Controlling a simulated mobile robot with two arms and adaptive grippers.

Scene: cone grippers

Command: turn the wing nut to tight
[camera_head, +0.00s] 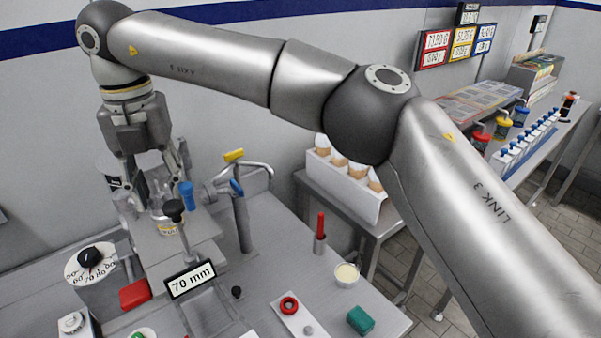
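I cannot make out a clear wing nut. A dark-topped upright stem (174,210) stands on a grey metal fixture behind a "70 mm" sign (190,280); I cannot tell whether its top is the wing nut. My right arm crosses the view from the right, and its gripper (152,190) points down at the left, behind the dark-topped stem. Its fingers look spread apart, with a clear jar (164,222) near and partly behind them. I see no sure contact. My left gripper is not in view.
A tap with yellow and blue levers (240,215) stands just right of the fixture. A dial (90,258) and red block (135,293) are at its left.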

